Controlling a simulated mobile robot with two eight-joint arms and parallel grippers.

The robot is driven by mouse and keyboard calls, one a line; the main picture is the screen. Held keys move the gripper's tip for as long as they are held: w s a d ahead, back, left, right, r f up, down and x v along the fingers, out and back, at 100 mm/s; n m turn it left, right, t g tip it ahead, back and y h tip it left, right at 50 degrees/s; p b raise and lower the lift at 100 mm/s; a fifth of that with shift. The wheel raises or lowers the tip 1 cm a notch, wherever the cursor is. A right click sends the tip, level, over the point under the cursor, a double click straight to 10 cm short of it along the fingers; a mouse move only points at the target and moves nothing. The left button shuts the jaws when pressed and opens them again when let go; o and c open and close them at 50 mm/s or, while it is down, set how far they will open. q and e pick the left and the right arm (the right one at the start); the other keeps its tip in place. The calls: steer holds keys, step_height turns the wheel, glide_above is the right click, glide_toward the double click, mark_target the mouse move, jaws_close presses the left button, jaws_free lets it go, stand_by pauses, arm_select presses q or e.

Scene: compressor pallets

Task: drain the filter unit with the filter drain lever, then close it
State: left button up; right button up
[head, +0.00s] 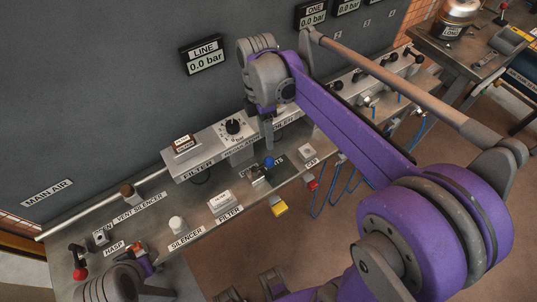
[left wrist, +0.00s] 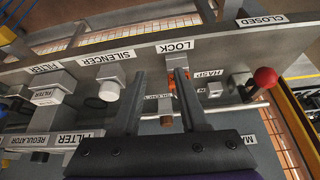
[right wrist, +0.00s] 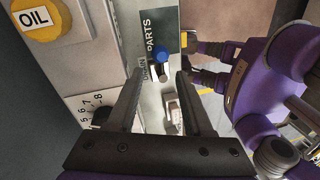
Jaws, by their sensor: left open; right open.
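The filter block (head: 196,170) stands on the bench against the grey panel, beside the regulator with its dial (head: 233,127). A small lever with a blue knob (head: 268,162) stands at the bench's front; in the right wrist view its blue knob (right wrist: 160,56) is beside a label partly reading DRAIN. My right gripper (right wrist: 158,85) is open and empty, with the lever ahead between its fingers, seemingly apart from them. I cannot tell the lever's position. My left gripper (left wrist: 158,82) is open near the lock and hasp; an orange-red part (left wrist: 171,84) shows between its fingers, and contact is unclear.
A white silencer knob (head: 177,224) and a vent silencer (head: 127,190) stand on the bench. A red-knobbed lever (left wrist: 265,77) is near the CLOSED label. A yellow part (head: 278,207) hangs at the bench's front edge. A second table (head: 450,55) stands at the upper right.

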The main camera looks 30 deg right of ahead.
mark_target(269, 159)
steer(key=f, duration=0.3)
steer(key=s+f, duration=0.1)
steer(key=f, duration=0.5)
steer(key=shift+s+a+f+b, duration=0.1)
steer(key=shift+s+f+b, duration=0.05)
steer(key=shift+s+b, duration=0.25)
jaws_close()
